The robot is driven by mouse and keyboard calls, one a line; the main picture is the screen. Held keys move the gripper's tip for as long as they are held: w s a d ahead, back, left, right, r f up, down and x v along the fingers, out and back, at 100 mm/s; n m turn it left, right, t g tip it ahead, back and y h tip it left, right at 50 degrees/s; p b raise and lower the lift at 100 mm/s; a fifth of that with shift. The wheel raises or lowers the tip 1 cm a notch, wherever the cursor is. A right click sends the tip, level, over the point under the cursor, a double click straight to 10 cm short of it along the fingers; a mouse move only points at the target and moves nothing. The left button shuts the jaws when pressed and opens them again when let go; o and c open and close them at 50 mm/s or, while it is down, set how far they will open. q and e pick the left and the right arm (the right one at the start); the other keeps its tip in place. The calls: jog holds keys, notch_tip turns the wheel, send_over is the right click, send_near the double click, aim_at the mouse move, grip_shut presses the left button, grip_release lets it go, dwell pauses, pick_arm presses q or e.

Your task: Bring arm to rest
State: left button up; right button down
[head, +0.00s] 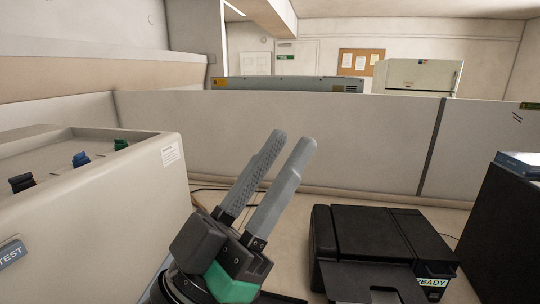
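My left gripper (292,142) rises from the bottom middle of the head view, its two grey fingers pointing up and slightly right. A gap shows between the fingers, and nothing is held in it. The ridged inner face of one finger is visible. The gripper body is black with a green part. The fingers overlap the grey partition in the picture, and I see no contact. My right gripper is not in the view.
A beige instrument (120,190) with black, blue and green knobs stands at left. A black device (365,240) with a "READY" label sits right of my gripper. A dark cabinet (510,220) stands at far right. A grey partition (340,145) runs behind.

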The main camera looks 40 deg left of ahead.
pick_arm(q)
notch_tip(320, 180, up, 35)
jog(key=s+t+p, duration=0.1)
jog(key=s+p, duration=0.1)
jog(key=p, duration=3.1)
notch_tip(320, 180, down, 36)
jog(key=b, duration=3.6)
jog(key=shift+w+d+b, duration=0.1)
jog(key=shift+b, duration=0.2)
jog(key=shift+o, duration=0.5)
